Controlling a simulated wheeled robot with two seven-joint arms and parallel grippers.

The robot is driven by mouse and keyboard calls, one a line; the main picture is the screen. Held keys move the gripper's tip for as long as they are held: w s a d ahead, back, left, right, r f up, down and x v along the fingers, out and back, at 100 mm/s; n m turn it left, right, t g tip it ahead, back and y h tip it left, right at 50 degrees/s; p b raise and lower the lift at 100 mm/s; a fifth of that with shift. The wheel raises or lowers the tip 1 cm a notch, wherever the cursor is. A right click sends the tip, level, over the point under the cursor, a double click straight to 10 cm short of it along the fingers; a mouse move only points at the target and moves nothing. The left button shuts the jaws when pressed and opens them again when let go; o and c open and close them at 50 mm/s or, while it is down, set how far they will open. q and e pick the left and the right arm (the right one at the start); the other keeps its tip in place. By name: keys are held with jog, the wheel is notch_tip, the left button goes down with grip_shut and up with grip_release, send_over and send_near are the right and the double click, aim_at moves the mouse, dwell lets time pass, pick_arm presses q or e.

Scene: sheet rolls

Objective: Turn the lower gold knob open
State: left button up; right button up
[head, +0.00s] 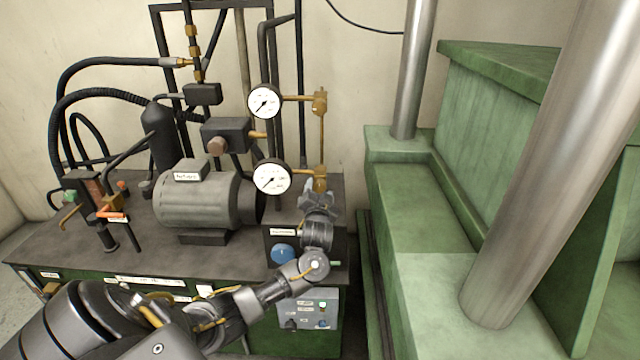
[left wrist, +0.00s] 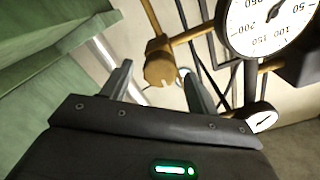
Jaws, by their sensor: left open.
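The lower gold knob (head: 320,172) sits at the end of a brass pipe to the right of the lower gauge (head: 271,177). Its lower part is hidden by my left gripper (head: 319,192), which is just in front of and below it. In the left wrist view, which looks upside down, the gold knob (left wrist: 160,63) shows between the two open fingertips. I cannot tell whether either finger touches it. The upper gold knob (head: 320,101) is above, beside the upper gauge (head: 264,101). My right gripper is not in view.
A grey motor (head: 195,200) and black hoses stand on the dark bench to the left. A blue button (head: 283,254) is below the gripper. A green press (head: 400,200) with steel columns fills the right side.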

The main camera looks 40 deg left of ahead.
pick_arm(q)
jog(key=shift+x, duration=1.35)
jog(key=c, duration=1)
